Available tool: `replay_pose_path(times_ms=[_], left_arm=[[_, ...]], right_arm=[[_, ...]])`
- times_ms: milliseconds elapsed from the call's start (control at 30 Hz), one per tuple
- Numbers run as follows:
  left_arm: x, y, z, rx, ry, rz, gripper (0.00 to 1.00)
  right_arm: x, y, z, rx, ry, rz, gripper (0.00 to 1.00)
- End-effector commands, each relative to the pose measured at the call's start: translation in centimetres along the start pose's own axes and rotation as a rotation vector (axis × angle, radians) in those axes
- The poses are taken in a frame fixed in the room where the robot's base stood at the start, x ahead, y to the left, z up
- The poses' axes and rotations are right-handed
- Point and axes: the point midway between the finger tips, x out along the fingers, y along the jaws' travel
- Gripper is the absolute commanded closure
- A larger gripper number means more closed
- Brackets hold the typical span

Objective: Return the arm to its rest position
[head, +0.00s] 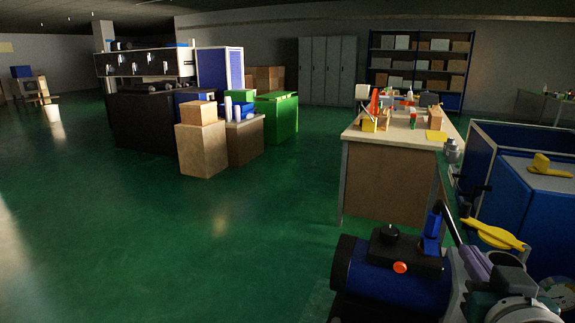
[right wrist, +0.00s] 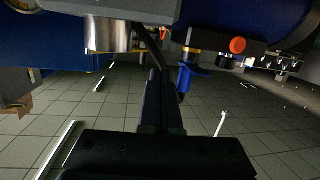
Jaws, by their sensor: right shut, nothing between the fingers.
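My right gripper (head: 442,207) is at the lower right of the head view, with its dark fingers pointing up and away. The fingers are together and hold nothing. In the right wrist view the closed fingers (right wrist: 157,90) run up the middle. Beside them is a machine with a blue cylinder (head: 400,287), a black top, an orange-red button (head: 400,267) and a blue upright part (head: 432,235). The blue part also shows close to the fingers in the wrist view (right wrist: 186,76); I cannot tell whether they touch. My left gripper is out of view.
A yellow lever (head: 495,233) is close by my right arm. A blue cabinet (head: 530,205) stands at the right. A workbench (head: 390,180) with small items stands beyond. Boxes (head: 202,150) and a green bin (head: 277,117) are further left. The green floor at left is clear.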

Motion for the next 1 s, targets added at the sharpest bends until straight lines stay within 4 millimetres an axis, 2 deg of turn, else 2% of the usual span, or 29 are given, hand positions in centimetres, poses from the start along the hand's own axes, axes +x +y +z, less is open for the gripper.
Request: replay_pose_path(times_ms=[33, 167, 267, 400, 667, 700, 867, 1000], left_arm=[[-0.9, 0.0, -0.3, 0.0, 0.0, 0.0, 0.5], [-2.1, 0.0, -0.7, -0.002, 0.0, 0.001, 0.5], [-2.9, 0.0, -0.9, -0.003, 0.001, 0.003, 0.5], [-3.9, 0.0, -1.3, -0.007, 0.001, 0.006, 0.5], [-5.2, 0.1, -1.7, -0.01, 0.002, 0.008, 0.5], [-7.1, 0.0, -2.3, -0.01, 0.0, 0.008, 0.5], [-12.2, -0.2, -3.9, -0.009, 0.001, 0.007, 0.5], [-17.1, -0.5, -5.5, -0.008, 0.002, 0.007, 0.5]], right_arm=[[-1.0, -0.1, -0.4, -0.033, -0.061, -0.052, 1.0], [-4.8, -1.3, 0.4, -0.108, -0.284, -0.192, 1.0], [-9.3, -2.2, 1.1, -0.165, -0.469, -0.276, 1.0], [-16.2, -2.6, 1.6, -0.235, -0.706, -0.352, 1.0], [-28.8, -1.3, 0.4, -0.338, -1.068, -0.414, 1.0], [-29.3, -1.1, -1.6, -0.339, -1.079, -0.412, 1.0], [-29.8, -0.9, -6.7, -0.336, -1.075, -0.41, 1.0], [-30.5, -0.7, -11.9, -0.335, -1.074, -0.41, 1.0]])
